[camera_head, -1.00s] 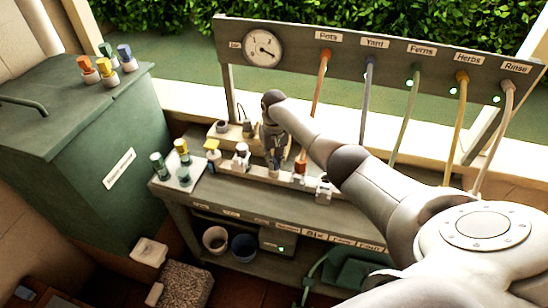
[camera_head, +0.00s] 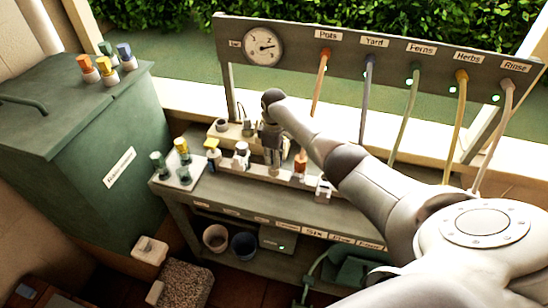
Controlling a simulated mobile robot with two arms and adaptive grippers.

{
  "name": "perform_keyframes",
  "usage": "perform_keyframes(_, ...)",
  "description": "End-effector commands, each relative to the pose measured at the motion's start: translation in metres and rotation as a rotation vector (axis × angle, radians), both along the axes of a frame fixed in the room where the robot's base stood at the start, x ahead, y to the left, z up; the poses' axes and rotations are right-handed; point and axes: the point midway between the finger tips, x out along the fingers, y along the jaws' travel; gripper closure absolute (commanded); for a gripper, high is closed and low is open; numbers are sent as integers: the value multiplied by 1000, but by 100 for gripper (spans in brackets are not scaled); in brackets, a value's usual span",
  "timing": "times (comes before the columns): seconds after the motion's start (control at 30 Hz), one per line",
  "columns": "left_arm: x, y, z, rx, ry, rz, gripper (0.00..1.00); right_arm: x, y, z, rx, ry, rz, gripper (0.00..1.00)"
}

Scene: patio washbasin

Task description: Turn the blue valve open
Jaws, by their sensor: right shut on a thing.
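My right arm reaches in from the right over the bench. Its gripper (camera_head: 272,168) points down at the row of valves and is shut on the blue valve, which the fingers almost wholly hide. To the left of the gripper stand a yellow-topped valve (camera_head: 212,150) and a white-topped one (camera_head: 240,156). To its right stand an orange-topped valve (camera_head: 300,164) and a white fitting (camera_head: 323,189). The round gauge (camera_head: 263,46) on the board has its needle pointing right. My left gripper is not in view.
A green cabinet (camera_head: 75,150) at left carries orange, green, yellow and blue-topped parts. Hoses (camera_head: 366,95) hang from the labelled board (camera_head: 420,65). Buckets (camera_head: 244,245) stand on the lower shelf.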

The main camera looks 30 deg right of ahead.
Motion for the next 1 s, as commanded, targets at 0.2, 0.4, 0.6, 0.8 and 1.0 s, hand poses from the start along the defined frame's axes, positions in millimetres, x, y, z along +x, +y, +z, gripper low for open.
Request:
perform_keyframes(0.2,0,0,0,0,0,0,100,2,0,2,1,-7,71,100)
perform_keyframes(0.4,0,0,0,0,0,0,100,2,0,2,2,-7,94,100)
perform_keyframes(0.6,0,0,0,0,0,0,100,2,0,2,1,-8,98,100)
perform_keyframes(0.8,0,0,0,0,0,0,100,2,0,2,1,-8,99,80)
perform_keyframes(1.0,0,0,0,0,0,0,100,1,0,1,1,-4,97,63)
